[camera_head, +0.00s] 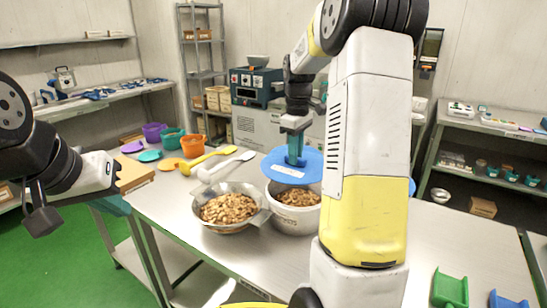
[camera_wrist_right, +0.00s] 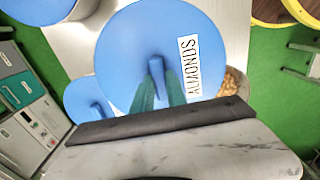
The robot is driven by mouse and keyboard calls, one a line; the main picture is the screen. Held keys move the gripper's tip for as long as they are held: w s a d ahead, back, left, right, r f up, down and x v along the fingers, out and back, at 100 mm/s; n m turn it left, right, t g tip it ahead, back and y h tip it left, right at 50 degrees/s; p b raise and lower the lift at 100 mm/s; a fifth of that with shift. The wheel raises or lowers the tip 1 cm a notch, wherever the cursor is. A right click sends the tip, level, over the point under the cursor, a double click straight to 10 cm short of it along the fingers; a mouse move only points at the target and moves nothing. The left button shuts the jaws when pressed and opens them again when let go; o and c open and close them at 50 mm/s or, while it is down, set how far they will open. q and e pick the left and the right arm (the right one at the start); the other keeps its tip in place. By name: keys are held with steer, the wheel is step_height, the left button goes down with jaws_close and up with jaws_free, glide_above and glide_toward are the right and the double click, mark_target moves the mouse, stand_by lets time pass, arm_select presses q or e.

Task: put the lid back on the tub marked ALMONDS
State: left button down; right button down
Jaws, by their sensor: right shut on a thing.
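My right gripper (camera_head: 295,160) is shut on the upright handle of a round blue lid (camera_head: 310,161). In the right wrist view the lid (camera_wrist_right: 130,50) carries a white label reading ALMONDS, and the green fingertips (camera_wrist_right: 158,90) clasp its handle. In the head view the lid is above the back of an open white tub (camera_head: 290,222), with nuts showing below its front edge. The tub's front marking is too small to read, and the lid hides it in the wrist view. My left gripper (camera_head: 100,173) is at the far left, away from the tub; its fingers are not clear.
A metal bowl of nuts (camera_head: 228,226) stands close left of the tub. Scoops (camera_head: 210,157) and coloured small containers (camera_head: 172,139) are behind. Other blue lids (camera_wrist_right: 85,98) lie beside the held one. Green (camera_head: 450,289) and blue pieces are front right. The table's front middle is clear.

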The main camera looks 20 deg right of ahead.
mark_target(299, 173)
steer(key=shift+s+d, duration=0.4)
steer(key=shift+d, duration=0.15)
steer(key=shift+f, duration=3.3)
steer(key=shift+f, duration=0.35)
steer(key=c, duration=1.3)
jaws_free()
steer(key=shift+o, duration=0.7)
steer(key=o, duration=0.5)
steer(key=shift+c, duration=0.2)
